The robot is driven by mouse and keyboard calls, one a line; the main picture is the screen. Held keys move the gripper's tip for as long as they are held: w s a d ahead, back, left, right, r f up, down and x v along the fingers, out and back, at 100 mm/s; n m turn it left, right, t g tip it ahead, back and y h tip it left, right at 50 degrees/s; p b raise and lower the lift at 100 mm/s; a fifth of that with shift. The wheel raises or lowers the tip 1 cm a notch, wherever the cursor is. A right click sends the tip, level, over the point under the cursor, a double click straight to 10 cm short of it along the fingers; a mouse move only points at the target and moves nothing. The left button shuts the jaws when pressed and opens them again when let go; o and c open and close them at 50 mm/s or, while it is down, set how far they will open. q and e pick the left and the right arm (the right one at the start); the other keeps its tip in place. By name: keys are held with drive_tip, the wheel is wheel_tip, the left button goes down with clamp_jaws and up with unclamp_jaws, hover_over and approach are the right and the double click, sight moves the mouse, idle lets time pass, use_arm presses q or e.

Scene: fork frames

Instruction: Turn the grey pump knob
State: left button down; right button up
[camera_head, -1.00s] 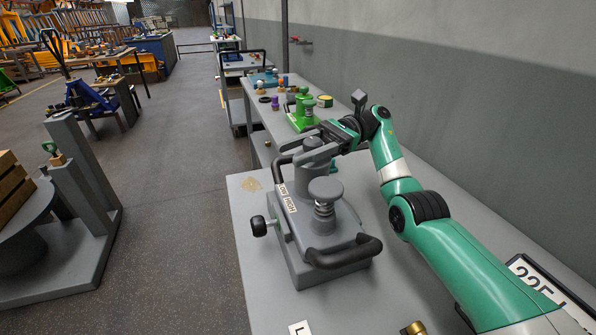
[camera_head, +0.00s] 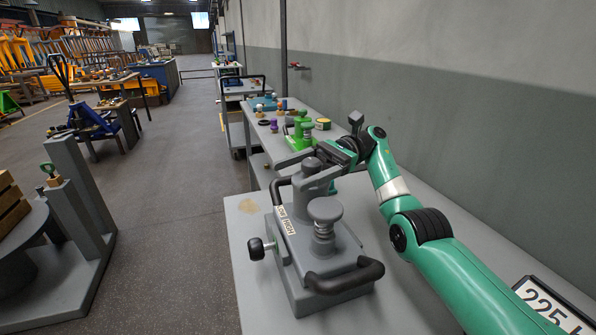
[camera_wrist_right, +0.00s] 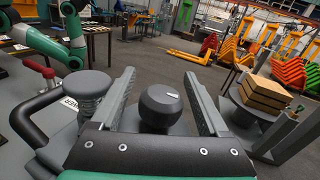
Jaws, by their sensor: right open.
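The grey pump (camera_head: 325,262) stands on the grey bench, with a spring plunger, two black handles and a LOW/HIGH label. A round dark knob with a white mark (camera_wrist_right: 160,103) caps its upright post; in the head view this knob (camera_head: 312,167) is partly covered by the gripper. My right gripper (camera_head: 299,170) is open at the post's top. In the right wrist view its two fingers (camera_wrist_right: 160,78) lie on either side of the knob, with a visible gap on each side. My left gripper is not in view.
The spring plunger (camera_head: 324,218) stands close beside the post. A black side knob (camera_head: 257,248) sticks out at the pump's left. A green pump (camera_head: 300,130) and small items stand further along. A wall runs along the right; the floor at left is open.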

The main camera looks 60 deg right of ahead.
wheel_tip(320, 180, up, 4)
drive_tip(key=p, duration=0.3)
drive_tip(key=shift+p, duration=0.3)
drive_tip(key=s+a+r+p, duration=0.4)
drive_tip(key=s+a+r, duration=0.5)
drive_tip(key=a, duration=0.1)
drive_tip(key=shift+s+p, duration=0.3)
drive_tip(key=shift+s, duration=0.1)
